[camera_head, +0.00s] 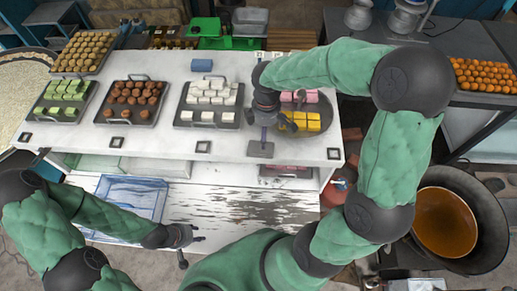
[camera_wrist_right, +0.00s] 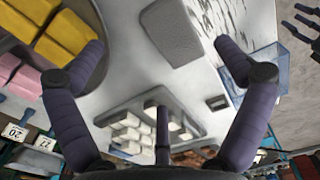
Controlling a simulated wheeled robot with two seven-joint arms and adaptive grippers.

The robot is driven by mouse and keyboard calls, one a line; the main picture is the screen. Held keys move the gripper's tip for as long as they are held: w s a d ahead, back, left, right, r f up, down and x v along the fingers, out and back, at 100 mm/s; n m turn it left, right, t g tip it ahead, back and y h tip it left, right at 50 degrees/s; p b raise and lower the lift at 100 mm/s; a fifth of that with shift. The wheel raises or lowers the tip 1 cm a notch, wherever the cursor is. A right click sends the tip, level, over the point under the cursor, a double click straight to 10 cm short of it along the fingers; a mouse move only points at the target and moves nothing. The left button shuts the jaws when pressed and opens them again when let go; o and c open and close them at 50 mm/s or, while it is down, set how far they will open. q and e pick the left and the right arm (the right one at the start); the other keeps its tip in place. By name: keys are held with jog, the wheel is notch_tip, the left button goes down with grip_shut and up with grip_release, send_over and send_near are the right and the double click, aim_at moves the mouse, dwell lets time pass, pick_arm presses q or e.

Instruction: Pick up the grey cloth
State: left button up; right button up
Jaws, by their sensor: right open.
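The grey cloth (camera_head: 260,149) is a small flat grey rectangle lying on the white counter near its front edge. It also shows at the top centre of the right wrist view (camera_wrist_right: 168,32). My right gripper (camera_head: 265,117) is above the counter, just behind the cloth in the head view. In the right wrist view its fingers (camera_wrist_right: 157,48) are spread wide and empty, with the cloth beyond the tips. My left gripper (camera_head: 190,246) is low at the front, away from the cloth, with its fingers apart and nothing between them.
A round tray (camera_head: 307,133) with yellow and pink blocks stands close to the right gripper. A tray of white blocks (camera_head: 184,120) and a tray of brown balls (camera_head: 106,117) stand left.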

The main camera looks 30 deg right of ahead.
aim_at(260, 144)
jog(key=f, duration=0.1)
jog(key=w+a+f, duration=0.1)
jog(key=f, duration=0.1)
jog(key=shift+w, duration=0.2)
jog(key=shift+s+a+f, duration=0.1)
jog(key=shift+s+f, duration=0.05)
jog(key=shift+f, duration=0.05)
jog(key=f, duration=0.4)
jog(key=shift+s+f, duration=0.1)
jog(key=shift+s, duration=0.25)
jog(key=shift+a+f, duration=0.15)
jog(key=shift+f, duration=0.2)
jog(key=c, duration=1.1)
